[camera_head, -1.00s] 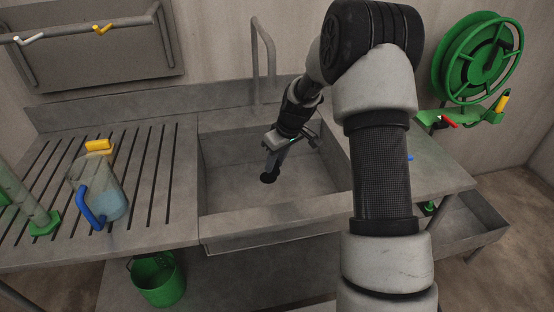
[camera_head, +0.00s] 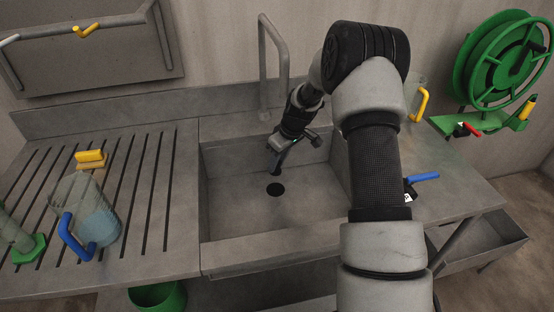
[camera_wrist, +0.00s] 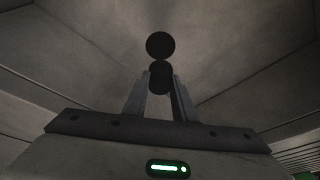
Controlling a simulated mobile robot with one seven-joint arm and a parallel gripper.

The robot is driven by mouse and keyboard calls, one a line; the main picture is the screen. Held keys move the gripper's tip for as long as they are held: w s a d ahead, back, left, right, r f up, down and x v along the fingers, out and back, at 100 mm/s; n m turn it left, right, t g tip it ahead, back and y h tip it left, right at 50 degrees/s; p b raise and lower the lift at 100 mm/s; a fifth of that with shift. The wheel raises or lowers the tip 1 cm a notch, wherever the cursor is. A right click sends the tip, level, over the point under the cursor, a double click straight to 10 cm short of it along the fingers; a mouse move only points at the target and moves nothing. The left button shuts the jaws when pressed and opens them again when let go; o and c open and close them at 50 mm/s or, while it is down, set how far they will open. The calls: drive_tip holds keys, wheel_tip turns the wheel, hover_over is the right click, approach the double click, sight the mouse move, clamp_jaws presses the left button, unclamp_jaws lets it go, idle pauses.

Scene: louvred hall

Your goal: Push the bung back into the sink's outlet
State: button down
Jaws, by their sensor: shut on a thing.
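The steel sink basin (camera_head: 232,208) lies in the middle of the head view. Its outlet (camera_head: 276,189) is a dark round hole in the basin floor, and it also shows in the wrist view (camera_wrist: 160,45). My gripper (camera_head: 276,169) is inside the basin, just behind the outlet in the head view. In the wrist view my gripper (camera_wrist: 160,88) is shut on the dark round bung (camera_wrist: 161,77). The bung is between the fingertips, apart from the outlet and close to its edge in the picture. Its height above the floor is hard to tell.
A bent tap (camera_head: 264,60) rises behind the basin. A clear jug with a blue handle (camera_head: 97,222) and a yellow block (camera_head: 90,157) stand on the slatted drainer at left. A yellow-handled jug (camera_head: 421,102) and a blue-handled thing (camera_head: 424,177) are at right. A green bucket (camera_head: 158,297) is below.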

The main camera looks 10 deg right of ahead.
sight(278, 171)
wheel_tip(278, 171, down, 5)
drive_tip(key=b, duration=0.3)
drive_tip(key=shift+f, duration=0.2)
drive_tip(key=shift+a+f+b, duration=0.1)
drive_tip(key=shift+f+b, duration=0.15)
drive_tip(key=shift+b, duration=0.05)
drive_tip(key=shift+r, duration=0.25)
drive_tip(key=shift+f, duration=0.15)
idle(0.3)
drive_tip(key=shift+f+b, duration=1.25)
drive_tip(key=shift+f, duration=0.1)
drive_tip(key=c, duration=1.4)
unclamp_jaws()
